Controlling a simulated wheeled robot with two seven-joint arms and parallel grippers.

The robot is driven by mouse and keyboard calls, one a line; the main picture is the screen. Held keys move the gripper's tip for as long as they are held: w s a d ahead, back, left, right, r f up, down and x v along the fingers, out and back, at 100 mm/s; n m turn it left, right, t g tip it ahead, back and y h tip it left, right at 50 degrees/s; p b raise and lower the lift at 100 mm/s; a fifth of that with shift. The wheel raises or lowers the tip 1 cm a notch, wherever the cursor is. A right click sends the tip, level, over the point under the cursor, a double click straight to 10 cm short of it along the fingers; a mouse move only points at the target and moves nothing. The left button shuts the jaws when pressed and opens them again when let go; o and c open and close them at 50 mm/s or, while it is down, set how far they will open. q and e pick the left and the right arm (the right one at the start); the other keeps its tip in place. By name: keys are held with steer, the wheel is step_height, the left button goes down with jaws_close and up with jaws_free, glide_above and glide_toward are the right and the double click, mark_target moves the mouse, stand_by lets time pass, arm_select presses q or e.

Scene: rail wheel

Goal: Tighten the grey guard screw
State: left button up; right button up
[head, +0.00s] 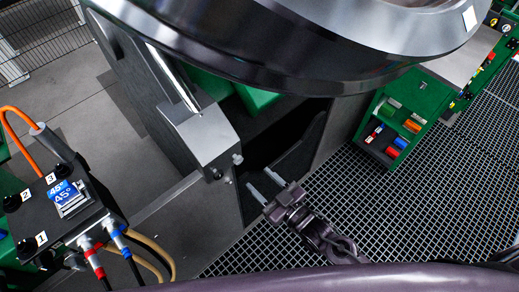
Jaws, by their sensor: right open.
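A grey guard block (205,137) sits under the large dark wheel, left of the picture's middle. A small grey screw (237,158) sticks out from its right side. A second small round fitting (216,174) shows at the block's lower edge; I cannot tell for sure which of the two is the guard screw. My right gripper (262,183) is open and empty, with its two pale fingertips apart. It is to the lower right of the screw and appears not to touch it. My left gripper is not in view.
The large wheel (300,55) fills the top. A black unit (65,205) with numbered knobs, a 45° label and cables stands at left. A green shelf (400,115) with coloured items stands at right. Open grating floor (430,205) lies at lower right.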

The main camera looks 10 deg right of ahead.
mark_target(240, 161)
steer(key=p+x, duration=0.1)
steer(key=x, duration=0.6)
steer(key=shift+a+r, duration=0.2)
steer(key=shift+a, duration=0.05)
steer(key=shift+w+a, duration=0.1)
steer(key=shift+a, duration=0.05)
steer(key=shift+c, duration=1.6)
steer(key=c, duration=0.7)
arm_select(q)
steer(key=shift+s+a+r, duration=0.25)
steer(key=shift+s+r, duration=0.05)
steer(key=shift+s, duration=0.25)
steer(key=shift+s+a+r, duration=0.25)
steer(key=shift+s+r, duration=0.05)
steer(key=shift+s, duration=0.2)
